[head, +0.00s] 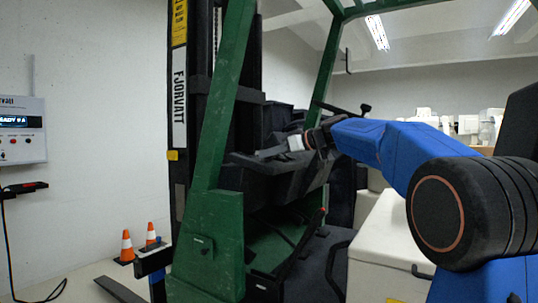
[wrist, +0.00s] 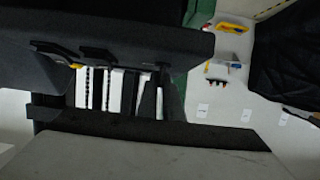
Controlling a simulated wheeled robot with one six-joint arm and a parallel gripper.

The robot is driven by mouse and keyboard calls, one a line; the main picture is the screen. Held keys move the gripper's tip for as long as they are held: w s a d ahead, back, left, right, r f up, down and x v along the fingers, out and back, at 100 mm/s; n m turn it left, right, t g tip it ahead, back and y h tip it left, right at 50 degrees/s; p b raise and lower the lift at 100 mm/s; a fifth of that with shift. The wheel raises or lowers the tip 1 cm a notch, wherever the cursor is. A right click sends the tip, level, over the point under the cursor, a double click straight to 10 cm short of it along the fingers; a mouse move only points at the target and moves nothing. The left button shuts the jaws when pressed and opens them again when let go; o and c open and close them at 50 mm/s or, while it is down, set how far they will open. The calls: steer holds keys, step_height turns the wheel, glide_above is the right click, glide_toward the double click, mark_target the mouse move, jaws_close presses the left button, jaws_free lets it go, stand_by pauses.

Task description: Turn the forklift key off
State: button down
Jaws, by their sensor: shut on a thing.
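The forklift (head: 215,235) has a green frame and a dark dashboard (head: 300,180) inside its cab. My blue arm reaches in from the right. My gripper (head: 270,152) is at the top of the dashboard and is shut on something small. The forklift key is not distinguishable in either view. Its place at the fingertips is too small and dark to make out, so I cannot tell how far it is turned. The wrist view shows dark panels close up, with no clear sight of the fingertips.
A green cab post (head: 228,95) and the dark mast (head: 200,60) stand left of my gripper. A steering wheel (head: 345,112) is behind it. A white box (head: 385,245) stands below my arm. Two traffic cones (head: 127,246) and a wall unit (head: 20,128) are at the left.

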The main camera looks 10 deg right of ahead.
steer(key=shift+f, duration=0.1)
stand_by(0.4)
steer(key=c, duration=1.9)
jaws_free()
steer(key=v, duration=1.7)
steer(key=shift+d, duration=0.2)
